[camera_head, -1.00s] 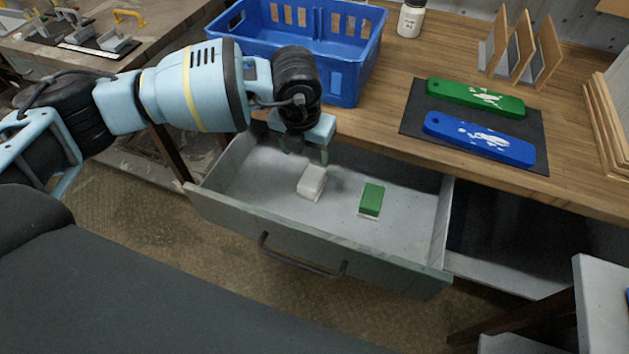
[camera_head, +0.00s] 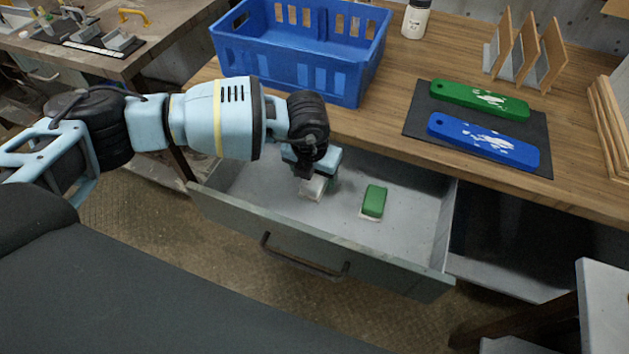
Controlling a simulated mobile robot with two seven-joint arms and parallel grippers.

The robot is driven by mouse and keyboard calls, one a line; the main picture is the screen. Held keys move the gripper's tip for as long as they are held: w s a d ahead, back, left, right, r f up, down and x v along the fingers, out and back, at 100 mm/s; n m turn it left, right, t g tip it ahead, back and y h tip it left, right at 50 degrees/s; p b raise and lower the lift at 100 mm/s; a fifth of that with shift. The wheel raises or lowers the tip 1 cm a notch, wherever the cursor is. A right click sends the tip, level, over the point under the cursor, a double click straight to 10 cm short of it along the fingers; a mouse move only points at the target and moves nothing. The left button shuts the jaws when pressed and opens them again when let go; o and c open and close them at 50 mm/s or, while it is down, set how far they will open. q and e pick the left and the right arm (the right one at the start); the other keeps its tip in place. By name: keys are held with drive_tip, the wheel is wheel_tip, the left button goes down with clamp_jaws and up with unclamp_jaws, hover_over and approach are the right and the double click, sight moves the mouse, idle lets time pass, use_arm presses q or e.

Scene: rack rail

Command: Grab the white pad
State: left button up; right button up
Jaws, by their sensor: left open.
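The white pad (camera_head: 312,190) lies in the open grey drawer (camera_head: 270,226), left of a green-topped pad (camera_head: 374,202). My left gripper (camera_head: 318,182) is open and reaches down into the drawer from the left, right over the white pad. It hides the pad's upper part. I cannot tell whether the fingers touch the pad. My right gripper is not in view.
A blue crate (camera_head: 290,62) stands on the wooden worktop behind the drawer. A green board (camera_head: 480,100) and a blue board (camera_head: 484,141) lie on a dark mat. A white bottle (camera_head: 415,20) stands near the crate. The drawer's front wall rises close before the pads.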

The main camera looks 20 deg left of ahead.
use_arm(q)
drive_tip(key=c, duration=1.1)
drive_tip(key=shift+r, duration=0.1)
